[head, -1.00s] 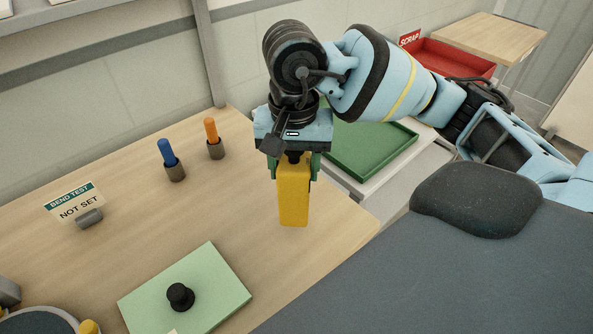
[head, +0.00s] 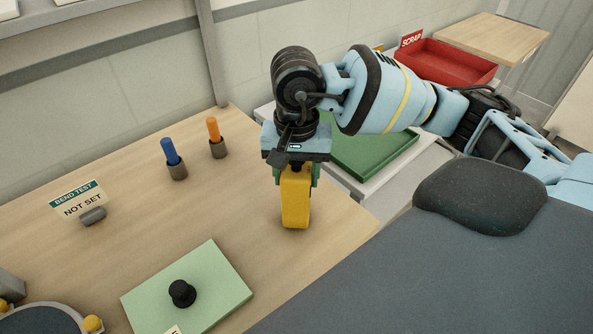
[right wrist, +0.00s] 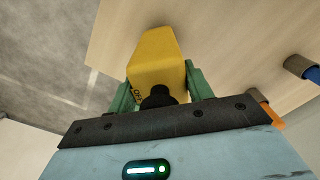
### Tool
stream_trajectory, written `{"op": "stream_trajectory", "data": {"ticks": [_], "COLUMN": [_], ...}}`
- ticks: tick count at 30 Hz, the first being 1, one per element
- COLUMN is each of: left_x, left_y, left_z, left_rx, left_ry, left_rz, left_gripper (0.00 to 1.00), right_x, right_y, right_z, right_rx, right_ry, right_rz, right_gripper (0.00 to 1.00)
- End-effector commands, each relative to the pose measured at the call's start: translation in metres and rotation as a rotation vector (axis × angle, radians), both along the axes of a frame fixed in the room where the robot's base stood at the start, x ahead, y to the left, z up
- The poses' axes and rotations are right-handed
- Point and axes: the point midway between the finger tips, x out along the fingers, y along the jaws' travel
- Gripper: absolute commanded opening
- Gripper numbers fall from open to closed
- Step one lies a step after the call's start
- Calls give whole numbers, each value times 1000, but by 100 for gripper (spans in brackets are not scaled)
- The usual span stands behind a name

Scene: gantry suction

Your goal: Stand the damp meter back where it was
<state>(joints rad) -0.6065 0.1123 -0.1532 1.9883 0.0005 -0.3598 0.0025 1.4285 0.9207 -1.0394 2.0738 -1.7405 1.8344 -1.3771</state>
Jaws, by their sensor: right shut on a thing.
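The damp meter, a yellow block-shaped body (head: 296,205) with a black knob at its top end, is upright over the right end of the wooden bench in the head view. My right gripper (head: 296,178) is above it, with its green fingers shut on the meter's two sides near the top. In the right wrist view the meter (right wrist: 157,60) sits between the green fingers (right wrist: 158,92). I cannot tell whether its lower end touches the bench. My left gripper is not in view.
A pale green mat (head: 225,280) with a black knob lies left of the meter. Blue (head: 171,152) and orange (head: 213,130) pens stand in holders behind. A "NOT SET" sign (head: 80,203) is at left. A green tray (head: 372,150) and a red scrap tray (head: 445,68) are beyond the bench.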

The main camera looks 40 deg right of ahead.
Motion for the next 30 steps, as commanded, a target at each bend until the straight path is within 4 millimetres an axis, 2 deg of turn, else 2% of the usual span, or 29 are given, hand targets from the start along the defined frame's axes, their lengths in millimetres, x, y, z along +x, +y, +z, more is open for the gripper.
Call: {"op": "stream_trajectory", "data": {"ticks": [2,3,7,15,20,23,30], "left_x": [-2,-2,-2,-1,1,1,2], "left_y": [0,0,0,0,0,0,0], "left_z": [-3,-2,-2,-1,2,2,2], "left_rx": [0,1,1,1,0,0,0], "left_ry": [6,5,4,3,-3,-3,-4], "left_rz": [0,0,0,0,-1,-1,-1], "left_gripper": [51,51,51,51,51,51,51], "right_x": [0,0,0,0,1,1,1], "right_y": [0,0,0,0,0,0,1], "right_z": [-3,-3,-2,-1,9,24,73], "right_rx": [1,0,-1,0,1,0,1], "right_ry": [1,1,1,0,-3,-4,-5], "right_rz": [0,0,0,0,0,0,0], "right_gripper": [0,56,72,72,72,72,72]}}
